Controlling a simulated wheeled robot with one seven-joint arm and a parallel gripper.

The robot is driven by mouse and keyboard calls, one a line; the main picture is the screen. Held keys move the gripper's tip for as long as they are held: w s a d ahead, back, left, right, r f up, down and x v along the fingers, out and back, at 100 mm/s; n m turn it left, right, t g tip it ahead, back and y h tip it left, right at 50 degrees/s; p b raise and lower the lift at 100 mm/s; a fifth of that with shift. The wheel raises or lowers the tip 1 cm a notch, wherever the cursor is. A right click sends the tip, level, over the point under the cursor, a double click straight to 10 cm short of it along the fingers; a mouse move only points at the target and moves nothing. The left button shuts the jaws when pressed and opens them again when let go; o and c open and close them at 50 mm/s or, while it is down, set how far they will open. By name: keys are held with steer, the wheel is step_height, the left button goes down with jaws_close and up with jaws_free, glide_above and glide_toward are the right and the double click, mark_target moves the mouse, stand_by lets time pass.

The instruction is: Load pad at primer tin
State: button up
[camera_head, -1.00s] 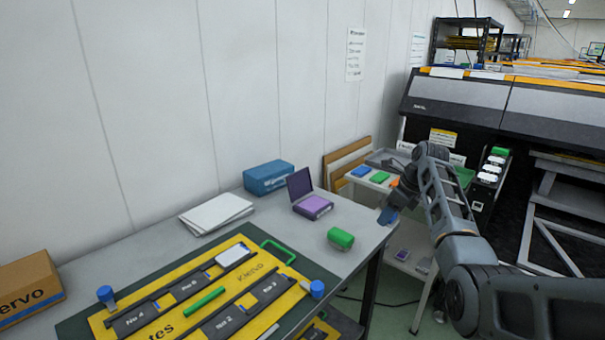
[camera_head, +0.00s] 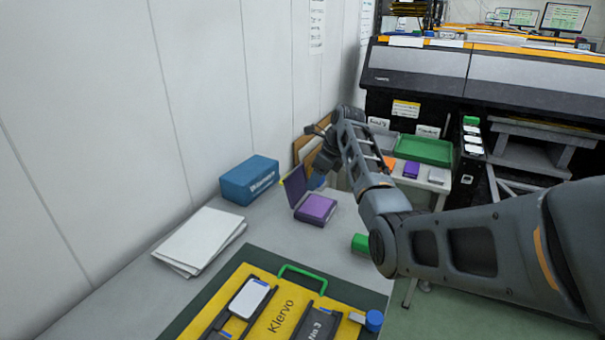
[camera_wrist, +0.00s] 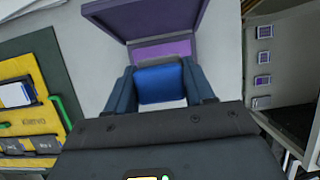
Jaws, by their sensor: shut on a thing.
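The purple primer tin (camera_head: 317,209) stands open on the grey table, its dark lid (camera_head: 297,193) raised. In the wrist view its lid (camera_wrist: 145,18) is at the top and its lighter purple inside (camera_wrist: 160,49) lies below that. My gripper (camera_wrist: 161,88) is shut on a blue pad (camera_wrist: 160,84) with a white lower part. The pad overlaps the tin's near part in the wrist view; I cannot tell whether they touch. In the head view my gripper (camera_head: 317,181) is just beyond the tin, and my arm partly hides it.
A blue box (camera_head: 249,181) and white papers (camera_head: 200,240) are left of the tin. A green cylinder (camera_head: 360,243) is at right, partly behind my arm. A yellow board (camera_head: 262,318) with a green handle lies in front. A green tray (camera_head: 424,150) is on the side table.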

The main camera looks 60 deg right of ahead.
mark_target(317, 190)
steer(key=shift+f, duration=0.8)
step_height(317, 190, down, 3)
steer(key=shift+b, duration=0.95)
steer(key=shift+f+b, duration=0.7)
steer(key=shift+b, duration=0.3)
steer(key=shift+f, duration=0.45)
steer(key=shift+f+p, duration=0.15)
steer(key=shift+p, duration=0.2)
stand_by(1.2)
step_height(317, 190, up, 3)
steer(key=p, duration=0.3)
steer(key=shift+r, duration=2.1)
